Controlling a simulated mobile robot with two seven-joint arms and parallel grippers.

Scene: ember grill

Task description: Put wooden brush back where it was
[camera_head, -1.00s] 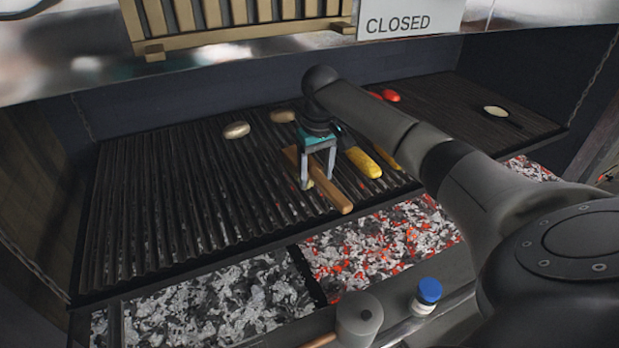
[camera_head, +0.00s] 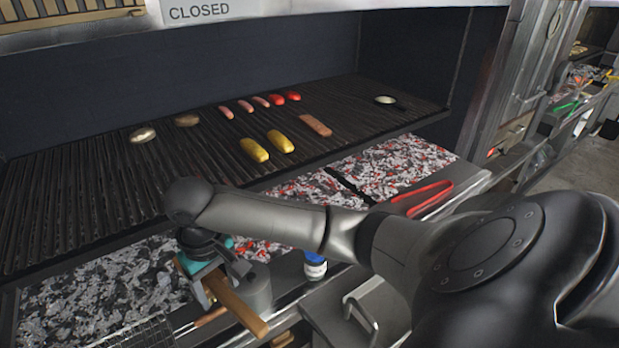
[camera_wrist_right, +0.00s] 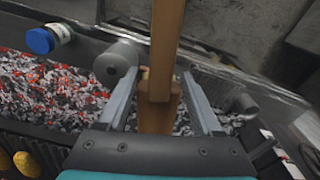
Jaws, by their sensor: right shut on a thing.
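The wooden brush (camera_head: 240,308) is a long brown wooden piece, held tilted in front of the grill at lower left in the head view. My right gripper (camera_head: 213,284) is shut on the brush, over the front ledge and near the coals. In the right wrist view, the brush (camera_wrist_right: 166,45) runs from the top edge down between the fingers of the right gripper (camera_wrist_right: 163,100). The far end of the brush is partly hidden by the gripper. My left gripper is not in view.
A grey cylinder (camera_head: 260,292) stands just right of the brush, and a blue-capped bottle (camera_head: 315,265) farther right. The grill grate (camera_head: 90,190) holds yellow corn (camera_head: 254,150), sausages and other food. Red tongs (camera_head: 423,198) lie at the right. Coals (camera_head: 100,285) lie below the grate.

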